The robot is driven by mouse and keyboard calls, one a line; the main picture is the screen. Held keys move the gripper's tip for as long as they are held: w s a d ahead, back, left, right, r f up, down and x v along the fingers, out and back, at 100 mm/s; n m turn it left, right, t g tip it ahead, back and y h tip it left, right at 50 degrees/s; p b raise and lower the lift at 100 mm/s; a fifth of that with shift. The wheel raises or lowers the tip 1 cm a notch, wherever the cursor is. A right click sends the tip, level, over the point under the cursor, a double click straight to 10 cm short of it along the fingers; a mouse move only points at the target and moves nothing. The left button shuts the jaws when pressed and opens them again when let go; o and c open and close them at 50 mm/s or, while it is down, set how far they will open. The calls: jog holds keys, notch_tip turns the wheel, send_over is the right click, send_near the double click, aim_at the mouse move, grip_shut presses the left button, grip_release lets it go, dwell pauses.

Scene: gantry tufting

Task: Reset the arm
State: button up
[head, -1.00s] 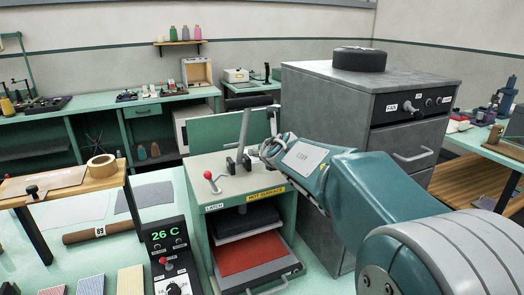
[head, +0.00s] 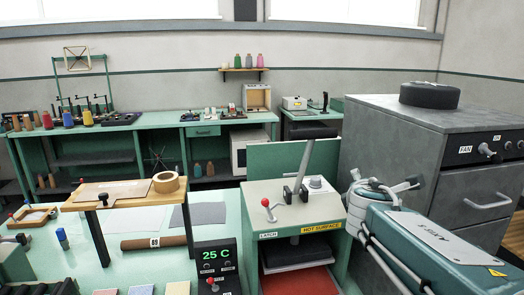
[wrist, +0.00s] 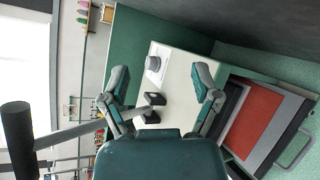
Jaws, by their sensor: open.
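My gripper (head: 388,190) is at the right of the press in the head view, seen end-on behind my teal arm. In the wrist view its two fingers (wrist: 160,78) are spread apart with nothing between them. The press (head: 262,200) is a pale green box with a light top, marked LATCH and HOT SURFACE. Its grey lever (head: 304,163) stands up, tilted slightly right, and also shows in the wrist view (wrist: 90,130). A red-knobbed latch (head: 270,210) is on the left of the top. The gripper appears clear of the lever.
A grey cabinet (head: 385,150) with a black round object (head: 430,94) on top stands close at the right. A control box (head: 216,262) reads 25 C. A wooden stand (head: 128,192) with a tape roll is at the left. The press's red tray (wrist: 250,122) is out at the front.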

jog(key=s+a+f+m+g+y, duration=0.1)
jog(key=s+a+f+m+g, duration=0.1)
jog(key=s+f+m, duration=0.3)
jog(key=s+a+f+m+g+y, duration=0.2)
jog(key=s+f+m, duration=0.3)
jog(key=s+m, duration=0.3)
jog(key=s+a+f+m+g+y, duration=0.1)
jog(key=s+f+m+g, duration=0.3)
jog(key=s, duration=0.9)
jog(key=a+f+m, duration=0.1)
jog(key=m, duration=0.2)
jog(key=shift+s+g, duration=0.15)
jog(key=shift+g, duration=0.15)
jog(key=shift+o, duration=0.2)
jog(key=shift+f, duration=0.1)
